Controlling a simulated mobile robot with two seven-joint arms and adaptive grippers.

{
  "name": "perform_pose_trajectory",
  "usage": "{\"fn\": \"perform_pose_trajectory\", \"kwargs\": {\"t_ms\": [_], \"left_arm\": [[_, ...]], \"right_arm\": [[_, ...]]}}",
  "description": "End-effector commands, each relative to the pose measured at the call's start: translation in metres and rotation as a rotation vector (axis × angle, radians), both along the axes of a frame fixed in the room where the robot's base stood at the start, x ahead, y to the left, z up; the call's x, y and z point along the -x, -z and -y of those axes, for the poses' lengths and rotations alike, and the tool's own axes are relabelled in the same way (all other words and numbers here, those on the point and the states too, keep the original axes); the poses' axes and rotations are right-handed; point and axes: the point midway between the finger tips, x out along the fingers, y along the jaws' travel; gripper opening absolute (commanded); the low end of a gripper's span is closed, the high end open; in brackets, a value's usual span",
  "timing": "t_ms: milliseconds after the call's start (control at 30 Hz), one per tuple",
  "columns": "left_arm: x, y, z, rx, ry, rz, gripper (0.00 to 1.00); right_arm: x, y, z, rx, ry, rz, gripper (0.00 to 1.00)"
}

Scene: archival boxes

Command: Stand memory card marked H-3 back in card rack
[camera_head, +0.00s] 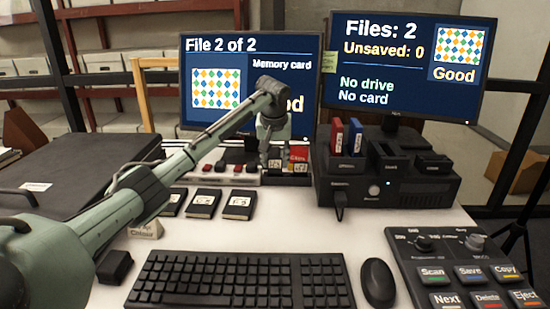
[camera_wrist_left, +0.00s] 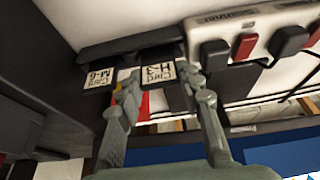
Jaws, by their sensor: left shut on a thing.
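The memory card marked H-3 (camera_wrist_left: 158,76) shows in the left wrist view between the two fingers of my left gripper (camera_wrist_left: 150,88), which is shut on it. The head view shows my left gripper (camera_head: 273,157) low over the dark card rack (camera_head: 288,180), in front of the monitors. The rack (camera_wrist_left: 115,48) also shows in the wrist view, with the H-3 card at one of its places. I cannot tell whether the card is fully seated. A card marked M-6 (camera_wrist_left: 100,77) stands beside it in the rack. My right gripper is not in view.
A black dock (camera_head: 385,180) with a red card (camera_head: 337,136) and a blue card stands right of the rack. A power strip (camera_head: 228,173) lies left of it. Several black drives (camera_head: 238,205), a keyboard (camera_head: 240,280), a mouse (camera_head: 377,282) and a button panel (camera_head: 465,255) lie in front.

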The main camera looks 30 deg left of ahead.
Motion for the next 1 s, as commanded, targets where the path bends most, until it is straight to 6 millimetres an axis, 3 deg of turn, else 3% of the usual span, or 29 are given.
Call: {"fn": "perform_pose_trajectory", "kwargs": {"t_ms": [367, 400, 600, 867, 1000], "left_arm": [[0.0, 0.008, 0.0, 0.001, 0.0, 0.0, 0.2], [0.0, 0.008, 0.0, 0.0, 0.0, 0.001, 0.38], [0.0, 0.007, 0.0, 0.001, 0.0, 0.0, 0.6], [0.0, 0.007, 0.0, 0.0, 0.0, 0.001, 0.6], [0.002, -0.003, 0.002, 0.0, 0.002, 0.004, 0.6]], "right_arm": [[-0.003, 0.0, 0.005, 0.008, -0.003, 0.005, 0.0], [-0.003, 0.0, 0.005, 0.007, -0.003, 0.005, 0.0], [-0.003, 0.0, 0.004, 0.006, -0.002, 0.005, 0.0], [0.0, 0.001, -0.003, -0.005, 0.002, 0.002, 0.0], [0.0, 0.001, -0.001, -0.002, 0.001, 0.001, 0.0]]}}
